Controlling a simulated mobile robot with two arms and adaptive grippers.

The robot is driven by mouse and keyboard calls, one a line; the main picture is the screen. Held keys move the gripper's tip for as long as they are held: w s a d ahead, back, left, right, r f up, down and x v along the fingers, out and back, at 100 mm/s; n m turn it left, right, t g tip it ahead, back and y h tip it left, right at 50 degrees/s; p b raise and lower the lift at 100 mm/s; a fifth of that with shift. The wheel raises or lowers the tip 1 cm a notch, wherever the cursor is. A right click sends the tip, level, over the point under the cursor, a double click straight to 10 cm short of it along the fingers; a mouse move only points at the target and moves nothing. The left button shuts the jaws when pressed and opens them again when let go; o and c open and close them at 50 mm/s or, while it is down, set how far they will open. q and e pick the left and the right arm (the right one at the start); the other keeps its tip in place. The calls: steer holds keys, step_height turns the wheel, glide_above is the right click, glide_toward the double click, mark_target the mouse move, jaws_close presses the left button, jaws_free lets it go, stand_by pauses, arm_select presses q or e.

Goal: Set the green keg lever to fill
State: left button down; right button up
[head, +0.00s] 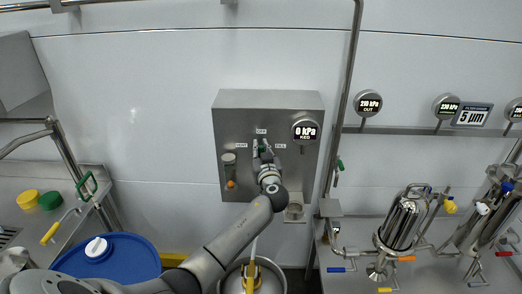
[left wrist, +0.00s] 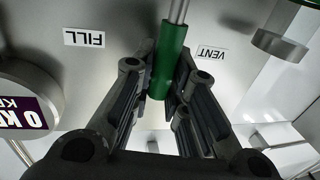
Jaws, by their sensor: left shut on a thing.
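The green keg lever (left wrist: 168,65) has a green grip on a silver rod. My left gripper (left wrist: 160,88) is shut on the green grip, with one finger on each side. In the left wrist view, which is upside down, the FILL label (left wrist: 84,39) is left of the lever and the VENT label (left wrist: 211,53) is right. In the head view, my left gripper (head: 262,152) is at the steel panel (head: 230,115), just below the OFF label (head: 261,131). The lever points up towards OFF, between VENT and FILL. My right gripper is not in view.
A round gauge reading 0 kPa (head: 305,131) is close to the right of the lever. A vertical pipe (head: 343,100) runs right of the panel. A steel pot (head: 280,282) is below, and a blue drum (head: 125,255) stands at left.

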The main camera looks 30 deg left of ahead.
arm_select(q)
steer(key=shift+w+d+f+m+b, duration=0.1)
steer(key=shift+d+f+m+b, duration=0.15)
steer(key=shift+b, duration=0.45)
steer(key=d+m+b, duration=0.1)
steer(key=m+b, duration=0.1)
steer(key=w+d+f+m+b, duration=0.1)
steer(key=m+b, duration=0.1)
steer(key=b, duration=0.1)
steer(key=w+d+m+t+b, duration=0.1)
steer(key=m+b, duration=0.1)
steer(key=b, duration=0.1)
steer(key=shift+w+d+f, duration=0.1)
steer(key=shift+d+f, duration=0.05)
steer(key=shift+d, duration=0.05)
steer(key=shift+w+d+f+m+t+b, duration=0.2)
steer(key=shift+d+m+t+b, duration=0.1)
steer(key=shift+m+b, duration=0.45)
steer(key=shift+w+d+f+m+t+b, duration=0.2)
steer(key=shift+d+m+b, duration=0.1)
steer(key=shift+m+b, duration=0.4)
steer(key=c, duration=1.4)
jaws_free()
steer(key=shift+d, duration=0.1)
